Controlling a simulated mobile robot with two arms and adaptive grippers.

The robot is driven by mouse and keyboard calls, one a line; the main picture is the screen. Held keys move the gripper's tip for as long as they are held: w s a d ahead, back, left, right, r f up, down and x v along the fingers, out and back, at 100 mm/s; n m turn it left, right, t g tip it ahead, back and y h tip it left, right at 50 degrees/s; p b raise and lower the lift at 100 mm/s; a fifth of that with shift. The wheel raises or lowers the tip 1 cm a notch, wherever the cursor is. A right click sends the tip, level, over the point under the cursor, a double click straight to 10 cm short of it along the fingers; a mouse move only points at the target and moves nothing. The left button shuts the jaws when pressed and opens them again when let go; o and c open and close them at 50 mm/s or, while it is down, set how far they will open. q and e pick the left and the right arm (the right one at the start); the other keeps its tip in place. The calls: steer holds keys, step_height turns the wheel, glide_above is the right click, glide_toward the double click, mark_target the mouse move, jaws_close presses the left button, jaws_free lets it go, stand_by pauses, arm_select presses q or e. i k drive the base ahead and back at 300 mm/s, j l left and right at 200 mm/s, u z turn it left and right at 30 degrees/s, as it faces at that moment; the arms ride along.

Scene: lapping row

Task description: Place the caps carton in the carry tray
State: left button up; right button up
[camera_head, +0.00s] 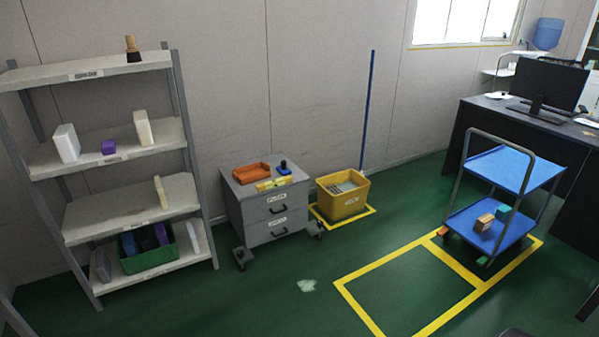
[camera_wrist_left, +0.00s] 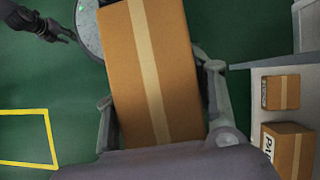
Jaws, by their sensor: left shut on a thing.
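My left gripper (camera_wrist_left: 160,100) is shut on a brown carton (camera_wrist_left: 152,65) with a pale tape strip. One finger lies along each side of the carton. No label shows on its visible face, so I cannot read whether it is the caps carton. Neither gripper shows in the head view. A dark gripper, seemingly my right one (camera_wrist_left: 66,32), shows at the upper left of the left wrist view, apart from the carton; its opening is unclear. An orange tray (camera_head: 238,178) sits on the grey drawer cabinet; I cannot tell if it is the carry tray.
Two cartons, a smaller (camera_wrist_left: 280,92) and a larger (camera_wrist_left: 289,148), rest on a pale surface in the left wrist view. A shelf rack (camera_head: 95,180) with a green crate (camera_head: 150,260), a yellow bin (camera_head: 343,203) and a blue cart (camera_head: 500,170) stand around open green floor.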

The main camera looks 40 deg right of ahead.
mark_target(252, 172)
steer(key=i+l+z, duration=0.25)
steer(key=i+l, duration=0.2)
steer(key=i+l+z, duration=0.55)
steer(key=i, duration=0.45)
